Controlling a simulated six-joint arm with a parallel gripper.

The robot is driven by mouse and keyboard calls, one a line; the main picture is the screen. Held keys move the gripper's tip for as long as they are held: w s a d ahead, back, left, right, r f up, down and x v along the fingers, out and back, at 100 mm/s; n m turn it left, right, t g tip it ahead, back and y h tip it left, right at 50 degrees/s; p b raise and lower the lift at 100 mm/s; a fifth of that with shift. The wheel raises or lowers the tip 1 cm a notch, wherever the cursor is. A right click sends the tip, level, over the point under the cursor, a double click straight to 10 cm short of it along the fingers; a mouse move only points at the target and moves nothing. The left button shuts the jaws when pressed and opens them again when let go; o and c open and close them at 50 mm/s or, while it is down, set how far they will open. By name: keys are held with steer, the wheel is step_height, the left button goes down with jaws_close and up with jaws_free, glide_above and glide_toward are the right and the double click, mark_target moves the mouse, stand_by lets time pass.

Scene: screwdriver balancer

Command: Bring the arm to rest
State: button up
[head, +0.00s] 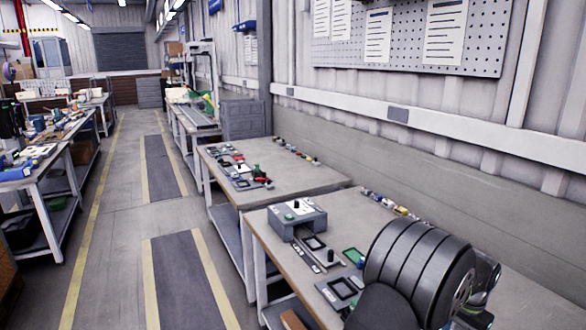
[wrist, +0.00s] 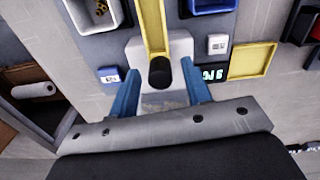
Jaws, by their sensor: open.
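My gripper (wrist: 160,72) shows in the wrist view with its two blue fingers spread apart. The gripper is open, with nothing clamped between the fingers. A dark round-ended piece (wrist: 160,72) at the end of a yellow bar (wrist: 154,28) appears between the fingertips, over a pale grey block (wrist: 180,48). I cannot tell how far it is from the fingers. In the head view, my dark ribbed arm fills the lower right, and the gripper cannot be made out there.
The near workbench (head: 271,238) carries a grey box (head: 297,219) with a black knob, small trays and parts. The wrist view shows a yellow tray (wrist: 252,60), a blue bin (wrist: 212,5) and a white bin (wrist: 99,12). A wall stands behind the bench; the aisle (head: 110,215) is clear.

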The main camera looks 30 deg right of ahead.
steer(key=n, duration=0.7)
steer(key=shift+r, duration=2.4)
steer(key=shift+o, duration=0.4)
